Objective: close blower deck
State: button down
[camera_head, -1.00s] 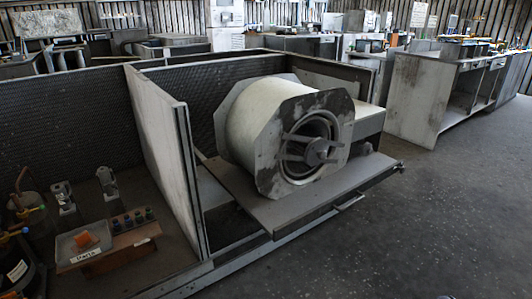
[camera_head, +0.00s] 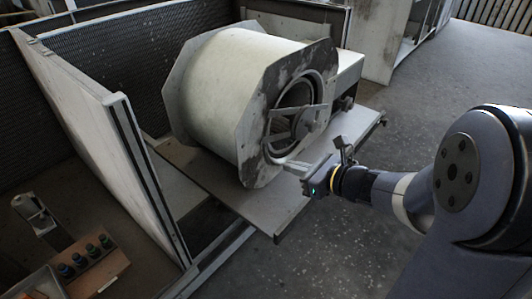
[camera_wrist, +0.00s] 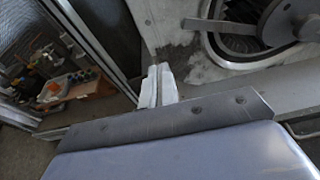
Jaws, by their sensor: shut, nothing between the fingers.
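The blower deck (camera_head: 207,187) is a flat metal platform slid out of its housing at the front. It carries the blower, a large cream drum (camera_head: 222,85) with a worn octagonal end plate and a round opening with a spoked hub (camera_head: 308,124). My gripper (camera_head: 290,165) is shut and empty, just in front of the end plate's lower right and over the deck; whether it touches anything is unclear. In the wrist view its pale fingers (camera_wrist: 158,85) lie together, with the round opening (camera_wrist: 235,35) beyond to the right. My gripper hides part of the deck's front edge.
A pale upright partition (camera_head: 105,130) stands left of the deck, with a dark gap between. Left of it are a small metal fixture (camera_head: 38,215) and a wooden block with several knobs (camera_head: 95,265). The concrete floor (camera_head: 330,250) in front is open.

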jog(key=b, duration=0.3)
send_near(246, 151)
jog(key=x, duration=0.5)
jog(key=shift+a+f, duration=0.15)
jog(key=shift+f, duration=0.25)
jog(key=shift+w+a, duration=0.4)
jog(key=shift+a, duration=0.1)
jog(key=shift+r, duration=0.1)
